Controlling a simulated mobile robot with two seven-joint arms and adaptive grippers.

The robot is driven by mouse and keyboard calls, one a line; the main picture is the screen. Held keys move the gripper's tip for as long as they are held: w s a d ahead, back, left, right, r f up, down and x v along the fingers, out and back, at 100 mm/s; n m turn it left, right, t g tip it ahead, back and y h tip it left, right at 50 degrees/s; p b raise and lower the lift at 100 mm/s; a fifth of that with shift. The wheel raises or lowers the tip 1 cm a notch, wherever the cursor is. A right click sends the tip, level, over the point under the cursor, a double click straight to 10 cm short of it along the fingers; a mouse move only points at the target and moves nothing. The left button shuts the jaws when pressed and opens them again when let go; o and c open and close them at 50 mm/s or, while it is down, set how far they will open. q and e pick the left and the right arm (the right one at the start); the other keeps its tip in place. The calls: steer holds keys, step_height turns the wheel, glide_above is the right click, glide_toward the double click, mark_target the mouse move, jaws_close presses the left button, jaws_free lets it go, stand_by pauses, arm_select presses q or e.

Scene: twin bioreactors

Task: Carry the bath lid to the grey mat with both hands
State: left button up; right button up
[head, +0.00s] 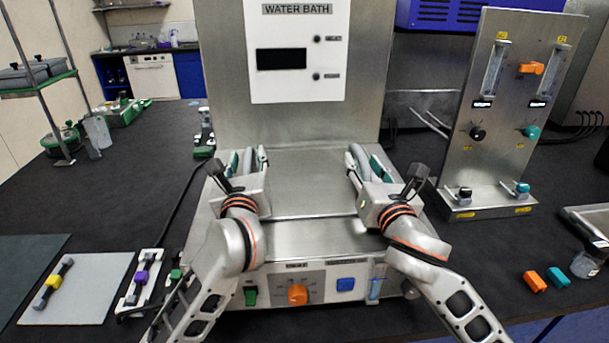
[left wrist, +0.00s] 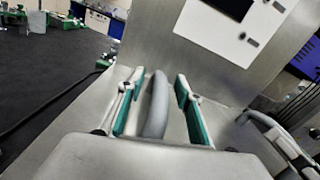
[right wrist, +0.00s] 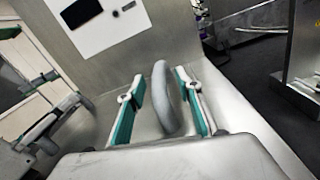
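The steel bath lid (head: 312,202) lies flat on the water bath and has a grey upright handle near each side. My left gripper (head: 248,162) is open, with its green-padded fingers on either side of the left handle (left wrist: 156,105); gaps show on both sides. My right gripper (head: 371,162) is open around the right handle (right wrist: 166,95) in the same way, also with gaps. A light grey mat (head: 95,275) lies at the left front of the bench, with a yellow-and-black piece on it. A darker green-grey mat (head: 22,262) lies at the left edge.
The water bath's tall panel (head: 220,60) stands behind the lid. A steel flowmeter stand (head: 500,140) is to the right. A white holder with a purple piece (head: 142,280) lies between the light mat and the bath. Orange and teal blocks (head: 535,282) lie at right front.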

arm_select(q)
jaws_close()
arm_select(e)
jaws_close()
arm_select(q)
steer(key=shift+r, duration=0.15)
arm_select(e)
steer(key=shift+r, duration=0.1)
